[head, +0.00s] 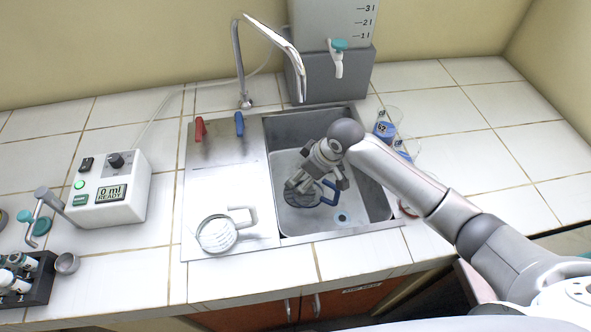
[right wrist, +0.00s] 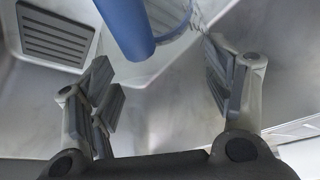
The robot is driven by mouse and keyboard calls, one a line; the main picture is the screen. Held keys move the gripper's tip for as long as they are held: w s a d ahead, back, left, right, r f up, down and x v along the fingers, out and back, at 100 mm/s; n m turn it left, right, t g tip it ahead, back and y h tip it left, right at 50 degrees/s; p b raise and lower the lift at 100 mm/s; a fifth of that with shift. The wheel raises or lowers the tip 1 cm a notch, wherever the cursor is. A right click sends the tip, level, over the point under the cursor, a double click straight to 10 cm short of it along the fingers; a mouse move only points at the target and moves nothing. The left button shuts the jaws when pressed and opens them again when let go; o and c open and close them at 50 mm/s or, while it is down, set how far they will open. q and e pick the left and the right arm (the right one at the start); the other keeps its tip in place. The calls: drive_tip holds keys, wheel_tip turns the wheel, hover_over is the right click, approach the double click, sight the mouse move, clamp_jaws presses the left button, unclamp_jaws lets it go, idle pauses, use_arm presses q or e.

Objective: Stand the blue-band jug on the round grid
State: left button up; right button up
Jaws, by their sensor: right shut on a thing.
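The blue-band jug shows by its blue handle (head: 331,192) in the sink. My right gripper (head: 316,186) is down in the sink, shut on the jug; the exact contact is hard to see. A dark round lined disc (head: 298,197) shows low in the sink under the gripper; it looks like the round grid, but whether the jug touches it is unclear. My left gripper is not in view.
The tap (head: 297,75) arches over the back. Blue-marked beakers (head: 386,127) stand right of the sink. A white pump box (head: 112,192) is at left.

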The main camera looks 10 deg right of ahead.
sight(296, 169)
drive_tip(key=shift+w+a+r, duration=0.15)
drive_tip(key=shift+w+a, duration=0.75)
drive_tip(key=shift+w+a+f, duration=0.2)
drive_tip(key=shift+f, duration=0.05)
drive_tip(key=shift+f+p, duration=0.3)
drive_tip(key=shift+f, duration=0.15)
drive_tip(key=o, duration=1.3)
drive_tip(key=shift+f, duration=0.15)
drive_tip(key=shift+c, duration=0.2)
